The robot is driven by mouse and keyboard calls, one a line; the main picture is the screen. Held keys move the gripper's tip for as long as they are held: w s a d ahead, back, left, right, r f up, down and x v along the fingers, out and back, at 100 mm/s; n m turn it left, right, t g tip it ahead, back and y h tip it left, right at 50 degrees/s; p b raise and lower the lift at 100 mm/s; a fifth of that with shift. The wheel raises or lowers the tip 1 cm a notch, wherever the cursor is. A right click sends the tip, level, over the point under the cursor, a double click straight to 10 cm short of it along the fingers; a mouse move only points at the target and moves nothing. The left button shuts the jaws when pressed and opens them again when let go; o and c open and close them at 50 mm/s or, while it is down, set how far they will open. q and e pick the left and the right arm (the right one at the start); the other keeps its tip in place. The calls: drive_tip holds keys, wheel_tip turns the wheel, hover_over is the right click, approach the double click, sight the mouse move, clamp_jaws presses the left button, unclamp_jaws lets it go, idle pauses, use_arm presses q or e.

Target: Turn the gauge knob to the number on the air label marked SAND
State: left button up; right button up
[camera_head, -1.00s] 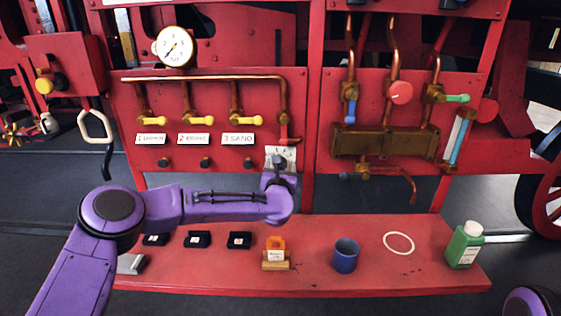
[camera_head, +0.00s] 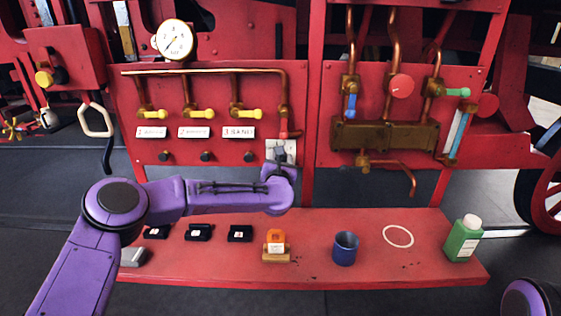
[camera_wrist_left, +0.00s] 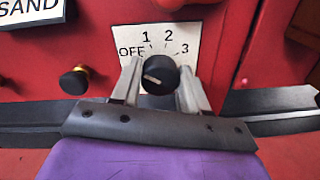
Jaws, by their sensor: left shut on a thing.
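The gauge knob (camera_wrist_left: 160,74) is black with a short white mark, on a white plate (camera_wrist_left: 205,48) marked OFF, 1, 2, 3. The mark lies on the knob's left half, on the OFF side; its exact aim is hard to tell. My left gripper (camera_wrist_left: 159,86) is shut on the knob, a finger on each side. In the head view, the plate (camera_head: 288,146) shows behind my left gripper (camera_head: 279,152). The label (camera_head: 239,132) reads 3 SAND; part of it shows in the left wrist view (camera_wrist_left: 30,10). My right gripper is out of view.
A round gauge (camera_head: 175,40) sits above copper pipes with yellow valves. Small black knobs (camera_head: 205,157) line the panel below the labels. The red bench (camera_head: 350,277) holds black blocks, an orange item, a blue cup (camera_head: 345,249), a white ring and a green bottle (camera_head: 463,239).

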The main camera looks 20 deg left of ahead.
use_arm(q)
drive_tip(key=m, duration=1.1)
drive_tip(key=m+p, duration=0.1)
drive_tip(key=m, duration=1)
drive_tip(key=shift+w+d+g+y, duration=0.1)
drive_tip(key=shift+g+y, duration=0.2)
drive_tip(key=shift+y, duration=0.1)
drive_tip(key=shift+m, duration=0.4)
drive_tip(key=o, duration=1.1)
drive_tip(key=shift+f, duration=0.1)
drive_tip(key=shift+c, duration=0.2)
